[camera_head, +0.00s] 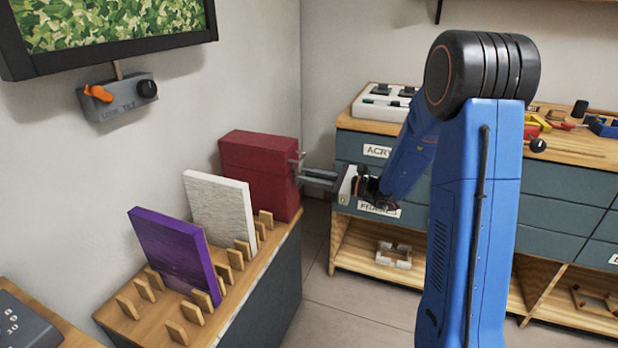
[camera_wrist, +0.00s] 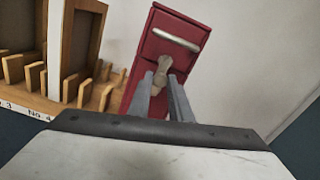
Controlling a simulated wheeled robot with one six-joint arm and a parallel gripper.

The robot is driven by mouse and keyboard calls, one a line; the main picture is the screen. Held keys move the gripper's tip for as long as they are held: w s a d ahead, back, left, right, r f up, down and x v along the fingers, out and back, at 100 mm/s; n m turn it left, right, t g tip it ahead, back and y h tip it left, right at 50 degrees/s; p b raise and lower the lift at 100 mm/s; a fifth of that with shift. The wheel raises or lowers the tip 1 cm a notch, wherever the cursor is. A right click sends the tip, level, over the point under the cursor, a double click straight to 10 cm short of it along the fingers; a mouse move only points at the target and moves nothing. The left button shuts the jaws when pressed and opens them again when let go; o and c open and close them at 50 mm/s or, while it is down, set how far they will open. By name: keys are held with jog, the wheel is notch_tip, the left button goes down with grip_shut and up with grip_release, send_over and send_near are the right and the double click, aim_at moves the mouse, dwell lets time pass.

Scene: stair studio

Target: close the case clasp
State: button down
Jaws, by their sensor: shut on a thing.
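A dark red case (camera_head: 262,174) stands upright at the far end of the wooden rack. In the wrist view the case (camera_wrist: 150,75) shows its narrow side, with a pale handle (camera_wrist: 176,40) and a metal clasp (camera_wrist: 162,66) below it. My gripper (camera_head: 303,180) reaches the case side from the right. In the wrist view my gripper's fingers (camera_wrist: 166,82) lie on both sides of the clasp's lower part and are shut on it. The fingers hide part of the clasp, so I cannot tell whether it is latched.
The rack (camera_head: 250,262) holds a purple canvas (camera_head: 178,255) and a white canvas (camera_head: 220,212) between wooden pegs. A control box (camera_head: 118,98) hangs on the wall under a framed picture. A drawer bench (camera_head: 565,185) stands behind my arm. Bare floor (camera_head: 350,315) lies between rack and bench.

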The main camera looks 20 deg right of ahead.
jog(key=c, duration=1.6)
grip_release()
jog(key=v, duration=1.7)
jog(key=shift+s+d, duration=0.15)
